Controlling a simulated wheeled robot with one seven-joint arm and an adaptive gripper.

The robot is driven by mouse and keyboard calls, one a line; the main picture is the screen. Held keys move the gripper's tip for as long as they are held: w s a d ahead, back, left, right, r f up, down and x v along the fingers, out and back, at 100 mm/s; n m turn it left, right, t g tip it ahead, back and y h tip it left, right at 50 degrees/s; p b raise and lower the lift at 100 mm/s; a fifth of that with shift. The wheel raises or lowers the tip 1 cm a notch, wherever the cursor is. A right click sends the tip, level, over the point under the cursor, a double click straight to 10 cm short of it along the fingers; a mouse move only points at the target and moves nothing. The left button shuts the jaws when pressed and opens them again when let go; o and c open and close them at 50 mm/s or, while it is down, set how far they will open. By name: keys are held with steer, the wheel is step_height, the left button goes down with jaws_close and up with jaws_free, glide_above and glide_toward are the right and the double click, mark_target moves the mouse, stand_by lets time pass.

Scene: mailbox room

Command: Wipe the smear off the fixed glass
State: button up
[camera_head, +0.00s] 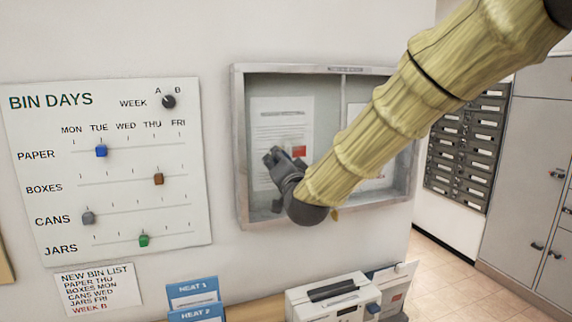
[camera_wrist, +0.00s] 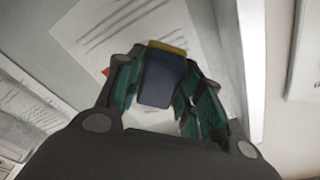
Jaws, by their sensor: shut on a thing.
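The glass-fronted notice case (camera_head: 238,150) hangs on the wall, with pinned papers inside. A paper with a red patch (camera_head: 283,115) hangs in its left half, and a second paper (camera_head: 357,118) hangs partly behind my arm. My gripper (camera_head: 276,158) is in front of the lower left half of the case. In the wrist view my gripper (camera_wrist: 158,72) is shut on a dark blue block with a yellow edge (camera_wrist: 160,82), between its teal pads. I cannot tell whether the block touches the glass. I cannot make out a smear; my arm and gripper hide part of the case.
A bin days board (camera_head: 110,170) with sliders hangs left of the case, above a bin list (camera_head: 98,290). Below are blue heat folders (camera_head: 193,295) and a white machine (camera_head: 332,300) on a shelf. Mailboxes (camera_head: 468,145) and grey cabinets (camera_head: 530,180) stand at right.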

mark_target(271, 147)
steer(key=shift+s+a, duration=0.25)
steer(key=shift+a, duration=0.5)
steer(key=shift+r, duration=0.85)
steer(key=shift+w+d+b, duration=0.45)
steer(key=shift+w+d, duration=0.1)
steer(key=shift+d, duration=1.15)
steer(key=shift+w+d+b, duration=0.4)
steer(key=shift+w+d, duration=0.15)
steer(key=shift+d, duration=1.1)
steer(key=shift+w+d+b, duration=0.45)
steer(key=shift+w+d, duration=0.1)
steer(key=shift+d, duration=1.15)
steer(key=shift+r+p, duration=0.35)
steer(key=shift+r, duration=0.5)
steer(key=shift+s+a+f+b, duration=0.1)
steer(key=shift+s+a+b, duration=0.15)
steer(key=shift+a, duration=0.55)
steer(key=shift+s+a+r+b, duration=0.15)
steer(key=shift+s+a, duration=0.15)
steer(key=shift+a, duration=0.55)
steer(key=shift+s+a+f+b, duration=0.15)
steer(key=shift+s+a+b, duration=0.1)
steer(key=shift+a, duration=0.55)
steer(key=shift+s+a, duration=0.2)
steer(key=shift+a, duration=0.3)
steer(key=shift+s+a, duration=0.2)
steer(key=shift+a, duration=0.25)
steer(key=shift+a, duration=0.1)
